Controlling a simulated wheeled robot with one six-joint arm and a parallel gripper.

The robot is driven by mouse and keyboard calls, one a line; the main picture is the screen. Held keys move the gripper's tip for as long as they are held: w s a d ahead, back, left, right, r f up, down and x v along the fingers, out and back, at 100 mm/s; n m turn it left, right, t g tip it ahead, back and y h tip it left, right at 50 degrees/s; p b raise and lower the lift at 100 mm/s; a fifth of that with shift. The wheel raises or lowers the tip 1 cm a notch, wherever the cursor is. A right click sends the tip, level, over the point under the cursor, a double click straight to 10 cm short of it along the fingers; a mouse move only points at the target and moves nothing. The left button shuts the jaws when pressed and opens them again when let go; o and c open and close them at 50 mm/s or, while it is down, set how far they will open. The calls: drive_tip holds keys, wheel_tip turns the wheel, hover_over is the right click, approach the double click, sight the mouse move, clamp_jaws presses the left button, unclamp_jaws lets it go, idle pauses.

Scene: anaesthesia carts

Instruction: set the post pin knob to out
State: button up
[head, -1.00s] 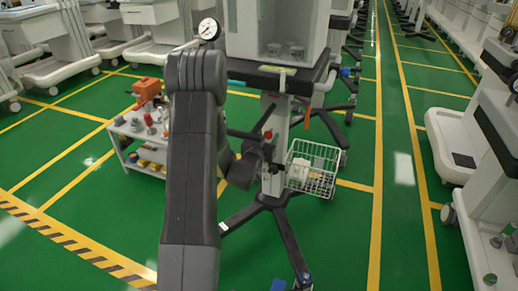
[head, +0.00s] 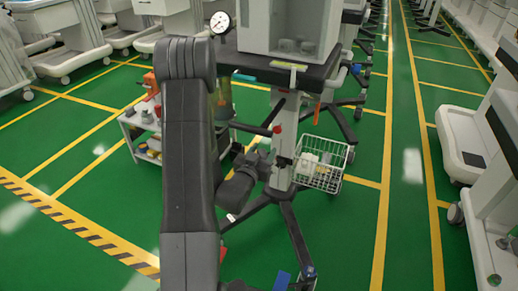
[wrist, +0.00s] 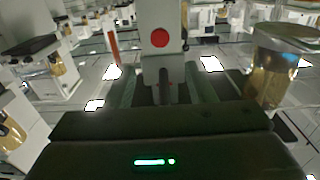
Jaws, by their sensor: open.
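The red post pin knob (head: 277,129) is on the pale upright post (head: 287,112) under the cart's dark shelf. In the wrist view the knob shows as a red disc (wrist: 160,38) facing me, above the middle of the jaws. My gripper (head: 272,163) is below the knob, close to the post in the head view. In the wrist view my gripper (wrist: 163,85) has its two fingers apart, with a grey part of the stand showing between them. The jaws are not around the knob. Whether the knob is in or out cannot be told.
A white wire basket (head: 322,164) hangs right of the post. The cart's dark legs (head: 292,235) spread on the green floor. A low trolley with loose items (head: 150,118) is at left. An amber canister (wrist: 277,70) is close at the right in the wrist view.

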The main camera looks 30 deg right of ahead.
sight(277, 130)
drive_tip(key=b+x, duration=0.1)
drive_tip(key=x, duration=1.4)
drive_tip(key=shift+s+r, duration=0.1)
drive_tip(key=shift+w+d, duration=0.4)
drive_tip(key=shift+d, duration=0.1)
